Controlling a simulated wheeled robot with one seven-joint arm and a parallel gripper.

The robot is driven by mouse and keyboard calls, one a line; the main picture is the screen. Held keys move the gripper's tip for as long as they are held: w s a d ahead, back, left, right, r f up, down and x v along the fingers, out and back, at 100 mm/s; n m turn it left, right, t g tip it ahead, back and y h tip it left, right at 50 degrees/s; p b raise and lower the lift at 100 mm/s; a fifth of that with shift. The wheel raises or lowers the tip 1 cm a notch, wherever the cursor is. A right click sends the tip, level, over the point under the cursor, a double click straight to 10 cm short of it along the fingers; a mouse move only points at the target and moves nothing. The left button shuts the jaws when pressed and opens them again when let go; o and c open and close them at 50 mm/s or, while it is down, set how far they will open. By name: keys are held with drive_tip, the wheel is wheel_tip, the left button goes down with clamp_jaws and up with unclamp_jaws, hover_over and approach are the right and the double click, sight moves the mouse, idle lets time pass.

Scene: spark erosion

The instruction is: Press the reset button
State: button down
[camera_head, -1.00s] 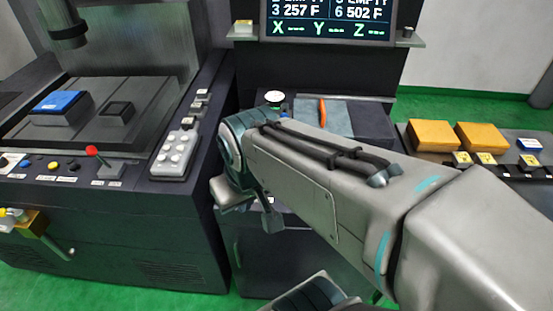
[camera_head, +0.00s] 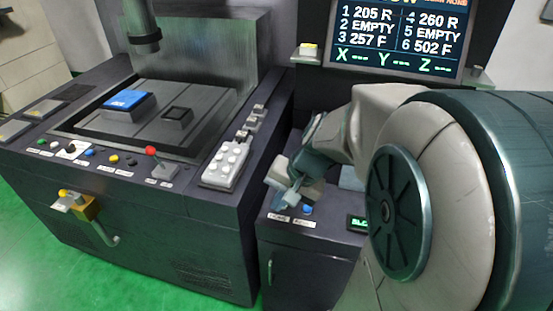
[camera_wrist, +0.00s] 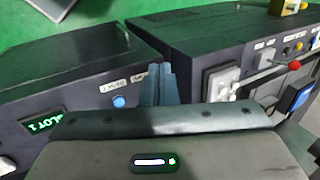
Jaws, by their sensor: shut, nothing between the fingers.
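A small blue button (camera_head: 308,209) sits on the top of the dark cabinet (camera_head: 315,255) and also shows in the wrist view (camera_wrist: 119,101). Two small white labels lie near it, too small to read surely. I cannot tell which button is the reset button. My gripper (camera_head: 291,196) is shut and empty, just left of the blue button in the head view. In the wrist view its fingers (camera_wrist: 159,84) are together to the right of the button, apart from it in the picture. The fingers hide part of the cabinet top beside a label.
The machine at left carries a row of coloured buttons (camera_head: 89,155), a red-knobbed lever (camera_head: 151,151) and a grey keypad (camera_head: 226,163). A green-lit display (camera_head: 357,222) is right of the blue button. A screen (camera_head: 398,36) stands behind.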

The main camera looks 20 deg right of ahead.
drive_tip(key=w+d+f+m+t+y, duration=0.2)
drive_tip(key=w+d+f+m, duration=0.2)
drive_tip(key=w+d+m, duration=0.25)
drive_tip(key=m+t+p, duration=0.2)
drive_tip(key=m+t, duration=0.1)
drive_tip(key=m, duration=0.3)
hover_over(307, 209)
drive_tip(key=d, duration=0.1)
drive_tip(key=f, duration=0.3)
drive_tip(key=shift+s+d+f, duration=0.1)
drive_tip(key=shift+s+f, duration=0.1)
drive_tip(key=shift+f, duration=0.1)
drive_tip(key=shift+b, duration=0.3)
wheel_tip(307, 209, down, 8)
drive_tip(key=b, duration=0.5)
drive_tip(key=shift+r+b, duration=0.2)
drive_tip(key=shift+b, duration=0.2)
drive_tip(key=shift+f+b, duration=0.65)
drive_tip(key=shift+b, duration=0.05)
drive_tip(key=shift+s+f+b, duration=0.1)
drive_tip(key=shift+f+b, duration=0.3)
drive_tip(key=shift+b, duration=0.25)
